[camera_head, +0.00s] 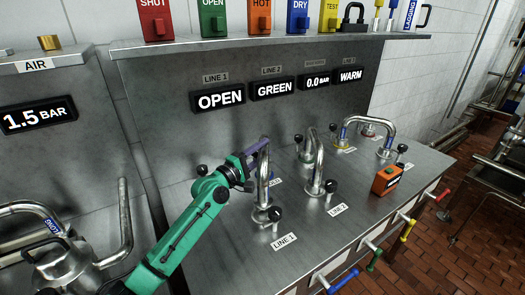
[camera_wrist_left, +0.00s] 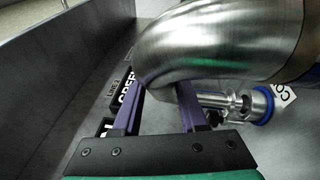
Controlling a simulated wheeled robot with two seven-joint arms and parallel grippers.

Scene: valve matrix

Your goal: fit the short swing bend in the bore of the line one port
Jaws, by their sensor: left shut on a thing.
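My left gripper (camera_head: 256,150) is shut on a steel swing bend (camera_head: 264,172) near its top. The bend's near leg points down at the line one port (camera_head: 268,214), behind the LINE 1 label (camera_head: 284,241). I cannot tell whether the leg end is inside the bore or just above it. In the left wrist view the bend (camera_wrist_left: 205,42) fills the top, between and beyond the purple fingers, with a dark blue band (camera_wrist_left: 311,45) at right. A port with a blue ring (camera_wrist_left: 262,104) shows below it. My right gripper is not in view.
A second bend (camera_head: 317,163) stands close right, by the LINE 2 label (camera_head: 338,210). A long bend (camera_head: 367,122) stands farther back. An orange box (camera_head: 387,180) sits at the panel's right. A bend marked LONG (camera_head: 40,213) lies at far left. A shelf (camera_head: 250,42) runs above.

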